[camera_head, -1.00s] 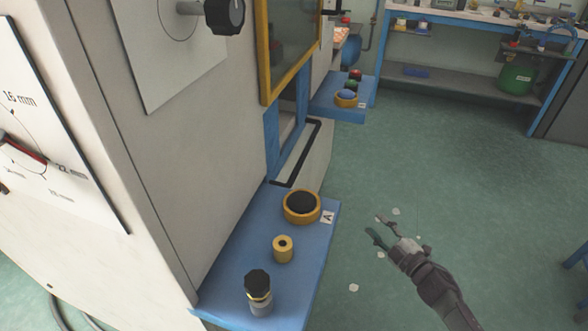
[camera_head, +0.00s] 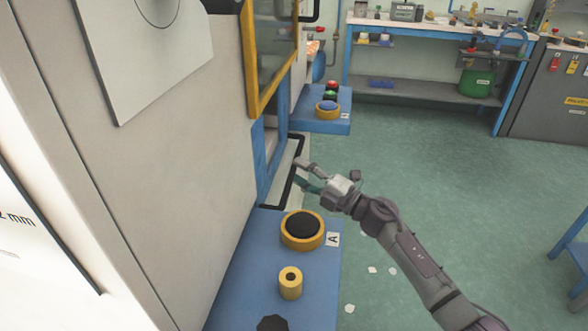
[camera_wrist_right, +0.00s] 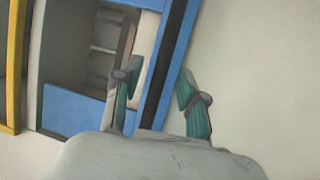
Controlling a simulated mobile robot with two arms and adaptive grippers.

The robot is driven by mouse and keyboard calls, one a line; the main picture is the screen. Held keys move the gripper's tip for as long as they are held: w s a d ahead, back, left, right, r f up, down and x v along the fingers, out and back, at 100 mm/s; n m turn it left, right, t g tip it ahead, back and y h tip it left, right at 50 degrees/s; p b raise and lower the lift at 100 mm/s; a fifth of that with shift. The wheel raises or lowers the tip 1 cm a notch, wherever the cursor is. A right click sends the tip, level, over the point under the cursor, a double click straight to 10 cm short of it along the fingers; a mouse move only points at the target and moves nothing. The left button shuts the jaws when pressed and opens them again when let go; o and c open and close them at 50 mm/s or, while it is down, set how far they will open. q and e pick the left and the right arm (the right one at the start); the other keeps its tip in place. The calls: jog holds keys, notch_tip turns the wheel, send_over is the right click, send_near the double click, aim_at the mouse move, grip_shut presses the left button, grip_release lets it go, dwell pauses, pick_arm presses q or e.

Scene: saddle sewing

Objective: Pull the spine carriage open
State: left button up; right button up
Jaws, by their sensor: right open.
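The spine carriage appears to be the pale front (camera_head: 285,172) low in the machine's side, below the blue-framed opening. A long black bar handle (camera_head: 292,184) runs along it. My right gripper (camera_head: 304,176) is open at the handle's outer side, with its fingers pointing towards the bar. In the right wrist view, a dark bar (camera_wrist_right: 172,75) passes between the two green-padded fingers (camera_wrist_right: 158,68) in the picture. I cannot tell whether they touch it. The inside of the carriage is hidden. My left gripper is not in view.
A blue ledge (camera_head: 245,290) below carries a yellow-rimmed black button (camera_head: 302,228) and a yellow cylinder (camera_head: 290,282). A second blue ledge (camera_head: 318,124) with coloured buttons stands beyond. A yellow-framed window (camera_head: 252,60) is above. The green floor (camera_head: 440,180) to the right is mostly clear.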

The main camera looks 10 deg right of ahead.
jog(key=shift+x, duration=1.1)
grip_shut()
